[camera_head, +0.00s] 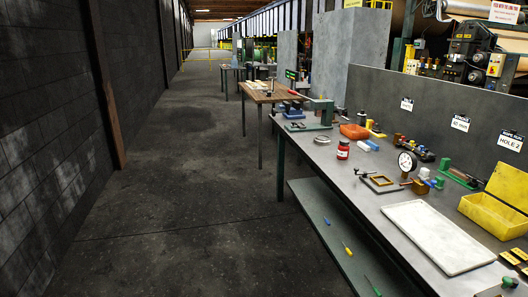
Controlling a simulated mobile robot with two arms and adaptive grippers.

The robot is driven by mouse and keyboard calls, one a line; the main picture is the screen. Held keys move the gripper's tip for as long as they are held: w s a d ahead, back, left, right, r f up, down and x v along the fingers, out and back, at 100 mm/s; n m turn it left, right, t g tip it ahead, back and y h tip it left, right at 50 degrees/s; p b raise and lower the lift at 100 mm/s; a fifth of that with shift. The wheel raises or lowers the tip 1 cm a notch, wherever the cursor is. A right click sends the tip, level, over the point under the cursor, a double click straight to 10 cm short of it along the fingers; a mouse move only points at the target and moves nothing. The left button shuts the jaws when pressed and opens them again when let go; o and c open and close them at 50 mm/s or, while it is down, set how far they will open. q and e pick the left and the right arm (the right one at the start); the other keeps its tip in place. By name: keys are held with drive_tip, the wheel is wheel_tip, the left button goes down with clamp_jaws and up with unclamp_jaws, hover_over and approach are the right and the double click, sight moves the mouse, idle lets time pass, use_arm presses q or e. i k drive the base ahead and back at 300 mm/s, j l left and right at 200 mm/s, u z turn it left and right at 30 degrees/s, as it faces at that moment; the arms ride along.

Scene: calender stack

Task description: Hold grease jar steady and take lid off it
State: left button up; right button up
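A small red jar (343,149) with a pale label band, which looks like the grease jar, stands upright on the grey workbench (376,205), near its left edge. Its top looks red too, and the jar is too small in view to tell exactly how the lid sits. Nothing touches the jar. Neither of my grippers shows in the head view.
Left of the jar lie a metal ring (321,140) and a green press (318,115). An orange-red block (354,131) is behind it. A dial gauge (405,163), white tray (438,236) and yellow box (494,209) are to the right. The floor aisle (190,200) is clear.

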sight(342, 153)
drive_tip(key=i+z, duration=0.15)
drive_tip(key=i, duration=0.3)
drive_tip(key=i+j+z, duration=0.15)
drive_tip(key=i, duration=0.3)
drive_tip(key=i+j+z, duration=0.2)
drive_tip(key=i, duration=0.2)
drive_tip(key=i+j+z, duration=0.15)
drive_tip(key=i, duration=0.3)
